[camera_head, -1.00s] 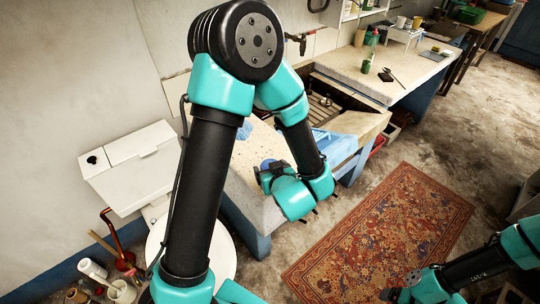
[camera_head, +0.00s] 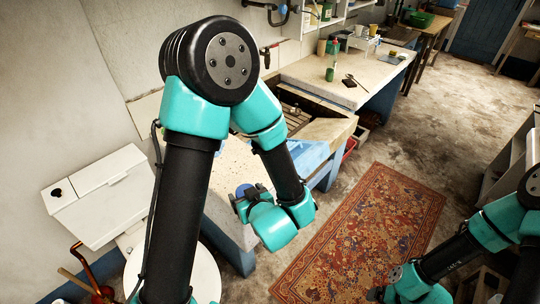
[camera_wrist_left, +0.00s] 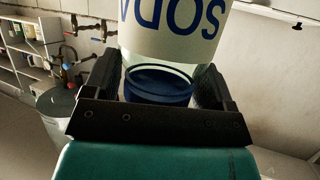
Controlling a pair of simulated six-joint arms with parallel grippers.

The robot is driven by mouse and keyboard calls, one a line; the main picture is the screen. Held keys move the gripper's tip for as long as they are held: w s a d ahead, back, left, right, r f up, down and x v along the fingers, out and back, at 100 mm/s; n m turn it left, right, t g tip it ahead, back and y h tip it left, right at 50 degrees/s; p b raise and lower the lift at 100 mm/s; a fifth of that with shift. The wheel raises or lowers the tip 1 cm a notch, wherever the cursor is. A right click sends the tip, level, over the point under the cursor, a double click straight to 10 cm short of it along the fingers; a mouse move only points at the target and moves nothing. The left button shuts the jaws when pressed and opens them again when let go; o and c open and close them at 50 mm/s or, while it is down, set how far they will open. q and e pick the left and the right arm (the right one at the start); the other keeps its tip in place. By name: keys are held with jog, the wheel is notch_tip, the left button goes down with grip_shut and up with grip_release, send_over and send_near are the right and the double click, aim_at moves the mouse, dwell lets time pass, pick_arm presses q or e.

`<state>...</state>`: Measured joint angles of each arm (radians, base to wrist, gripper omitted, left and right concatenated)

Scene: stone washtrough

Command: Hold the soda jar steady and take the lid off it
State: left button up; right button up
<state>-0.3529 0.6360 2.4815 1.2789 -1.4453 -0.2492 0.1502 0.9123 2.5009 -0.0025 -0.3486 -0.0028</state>
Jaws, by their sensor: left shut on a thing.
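The soda jar (camera_wrist_left: 172,32) fills the top middle of the left wrist view, a pale label with blue SODA lettering upside down in this view. A dark blue round part (camera_wrist_left: 158,86) shows at its near end, below clear glass; I cannot tell whether this is the lid. My left gripper (camera_wrist_left: 160,88) is shut on the jar, one dark finger on each side. In the head view my left gripper (camera_head: 247,200) is over the near end of the washtrough counter, with a blue round piece (camera_head: 244,190) between its fingers. My right gripper (camera_head: 378,293) is far from the jar, low at the right; its fingers are too dark to read.
The stone trough (camera_head: 325,131) lies behind my left arm, with a blue cloth or bin (camera_head: 308,157) at its near edge. A toilet cistern (camera_head: 100,195) stands at the left. A patterned rug (camera_head: 365,230) covers open floor. A worktop (camera_head: 345,70) holds bottles farther back.

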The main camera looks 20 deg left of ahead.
pick_arm(q)
jog(key=shift+w+f+m+t, duration=0.1)
jog(key=shift+w+m+t, duration=0.2)
jog(key=shift+w, duration=0.2)
jog(key=w+d+m+t+h, duration=0.2)
jog(key=w+m+h, duration=0.4)
jog(key=w, duration=0.3)
jog(key=w+d+m+t+h, duration=0.1)
jog(key=w+d+m+h, duration=0.1)
jog(key=w+m+h, duration=0.4)
jog(key=shift+w+r+m+t+h, duration=0.4)
jog(key=shift+w+h, duration=0.7)
jog(key=shift+w, duration=0.35)
jog(key=shift+d+f, duration=0.1)
jog(key=d+f+m+g+h, duration=0.5)
jog(key=d+f+m+h, duration=0.2)
jog(key=d+f, duration=0.8)
jog(key=shift+d+f+m+g, duration=0.3)
jog(key=shift+d+m, duration=0.2)
jog(key=shift+d, duration=0.1)
